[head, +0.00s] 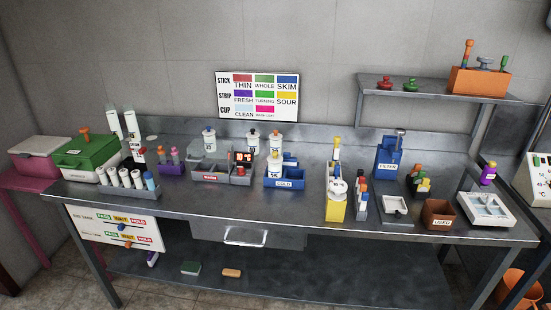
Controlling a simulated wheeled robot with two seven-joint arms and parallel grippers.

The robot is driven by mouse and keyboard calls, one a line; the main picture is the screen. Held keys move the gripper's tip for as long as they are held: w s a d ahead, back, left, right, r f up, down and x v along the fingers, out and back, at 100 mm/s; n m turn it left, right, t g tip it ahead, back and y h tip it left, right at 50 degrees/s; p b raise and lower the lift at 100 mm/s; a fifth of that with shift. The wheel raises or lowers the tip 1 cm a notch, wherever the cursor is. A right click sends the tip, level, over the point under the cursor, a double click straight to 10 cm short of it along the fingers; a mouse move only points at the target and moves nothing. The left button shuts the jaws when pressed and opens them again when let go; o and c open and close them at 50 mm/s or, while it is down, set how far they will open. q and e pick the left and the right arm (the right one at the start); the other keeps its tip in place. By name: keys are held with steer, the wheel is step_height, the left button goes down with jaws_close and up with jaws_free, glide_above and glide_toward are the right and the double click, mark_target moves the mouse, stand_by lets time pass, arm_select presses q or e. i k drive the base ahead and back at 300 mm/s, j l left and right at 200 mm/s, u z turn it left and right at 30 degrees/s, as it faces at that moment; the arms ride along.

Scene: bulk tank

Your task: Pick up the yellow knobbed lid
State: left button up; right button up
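A red knobbed piece (384,83) and a green knobbed piece (411,85) sit on the raised shelf. Neither of my grippers is in view.
Several white jars stand behind on the steel bench (220,205). A grey tray unit (209,170) is left of the COLD box. A yellow container (336,210) with upright items is to the right. The bench front edge before the COLD box is clear.

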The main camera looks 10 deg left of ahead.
mark_target(274, 157)
steer(key=i+l, duration=0.15)
steer(key=i, duration=0.4)
steer(key=i+l, duration=0.1)
steer(key=i, duration=0.5)
steer(key=u, duration=0.05)
